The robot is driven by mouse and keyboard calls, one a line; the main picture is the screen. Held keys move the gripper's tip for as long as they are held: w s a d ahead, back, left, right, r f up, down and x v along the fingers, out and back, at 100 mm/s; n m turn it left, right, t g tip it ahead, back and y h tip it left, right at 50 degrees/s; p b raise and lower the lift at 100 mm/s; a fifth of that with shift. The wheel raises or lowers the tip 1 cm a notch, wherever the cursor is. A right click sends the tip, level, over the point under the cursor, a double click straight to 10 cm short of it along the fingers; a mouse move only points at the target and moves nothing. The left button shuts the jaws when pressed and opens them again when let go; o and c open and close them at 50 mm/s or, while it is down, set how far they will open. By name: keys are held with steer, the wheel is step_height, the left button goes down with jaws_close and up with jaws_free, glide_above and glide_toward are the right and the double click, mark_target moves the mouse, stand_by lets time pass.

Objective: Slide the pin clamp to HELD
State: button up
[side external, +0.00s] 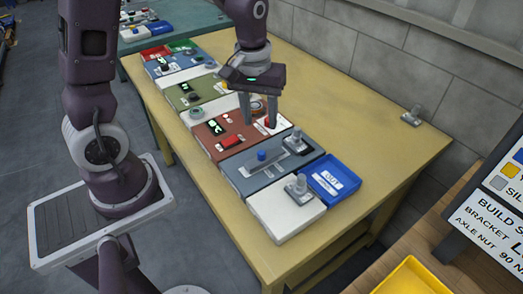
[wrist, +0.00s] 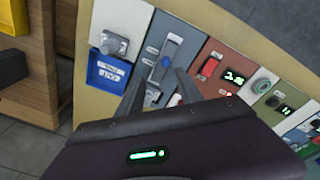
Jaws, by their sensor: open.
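A blue-grey panel (side external: 243,181) carries a dark slot with a blue knob (side external: 262,155), which looks like the sliding pin clamp. A grey metal block (side external: 296,141) sits at the slot's far right end. The wrist view also shows the blue knob (wrist: 166,62) on its panel. The labels are too small to read, so I cannot tell which end is HELD. My gripper (side external: 259,123) is open and empty above the neighbouring red-brown panel. In the wrist view, my gripper's fingers (wrist: 160,82) point toward the blue-grey panel, apart from the knob.
The red-brown panel (side external: 209,143) has a red switch and green display. A white panel (side external: 283,223) with a grey clamp-like fixture (side external: 298,186) and a blue tray (side external: 347,170) stand at the near end. Green and other panels continue to the back left. The table's right side is mostly clear.

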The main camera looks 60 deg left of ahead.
steer(key=n+g, duration=0.1)
steer(key=n, duration=0.1)
glide_above(261, 153)
step_height(261, 153, down, 7)
steer(key=shift+r, duration=0.15)
step_height(261, 153, down, 6)
steer(key=shift+f, duration=0.15)
steer(key=shift+c, duration=0.2)
jaws_close()
stand_by(0.7)
